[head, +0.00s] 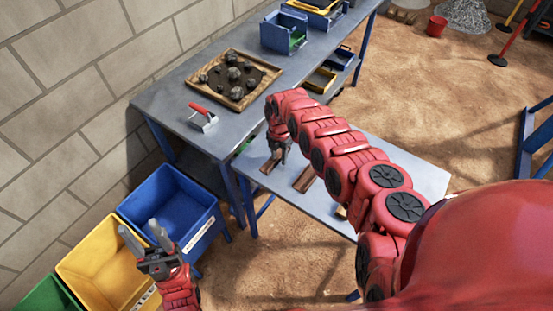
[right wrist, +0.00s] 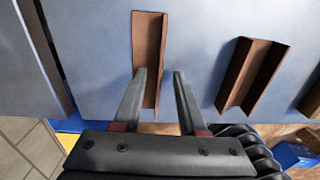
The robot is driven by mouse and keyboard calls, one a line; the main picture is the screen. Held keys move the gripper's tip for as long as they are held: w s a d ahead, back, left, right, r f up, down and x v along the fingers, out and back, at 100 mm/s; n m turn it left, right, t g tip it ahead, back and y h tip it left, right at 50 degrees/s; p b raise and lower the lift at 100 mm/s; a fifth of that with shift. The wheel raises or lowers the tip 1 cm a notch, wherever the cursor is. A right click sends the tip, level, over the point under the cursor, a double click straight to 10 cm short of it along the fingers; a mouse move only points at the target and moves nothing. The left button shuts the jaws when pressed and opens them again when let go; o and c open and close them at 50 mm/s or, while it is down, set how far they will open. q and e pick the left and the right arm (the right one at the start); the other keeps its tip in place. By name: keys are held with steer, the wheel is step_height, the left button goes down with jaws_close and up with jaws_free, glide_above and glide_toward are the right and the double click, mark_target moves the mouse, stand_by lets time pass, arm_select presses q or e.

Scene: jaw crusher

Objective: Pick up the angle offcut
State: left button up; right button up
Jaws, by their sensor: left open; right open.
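A rust-brown angle offcut (right wrist: 149,45) lies on the grey bench top, its long side running away from my right gripper (right wrist: 160,74). In the right wrist view my right gripper is open, with its fingertips over the near half of the offcut; the left finger hides part of its edge. I cannot tell how high the fingers are above it. In the head view the offcut (head: 268,167) shows partly below my right gripper (head: 278,157). My left gripper (head: 140,226) is open and empty over the yellow bin.
A brown channel-shaped piece (right wrist: 250,76) lies right of the offcut, with another brown piece (right wrist: 312,100) beyond. Blue (head: 170,200) and yellow bins (head: 85,262) stand at the left. The back bench (head: 215,75) holds a wooden tray of rocks (head: 262,95) and a red-handled tool (head: 202,116).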

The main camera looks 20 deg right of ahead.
jaws_close()
stand_by(1.5)
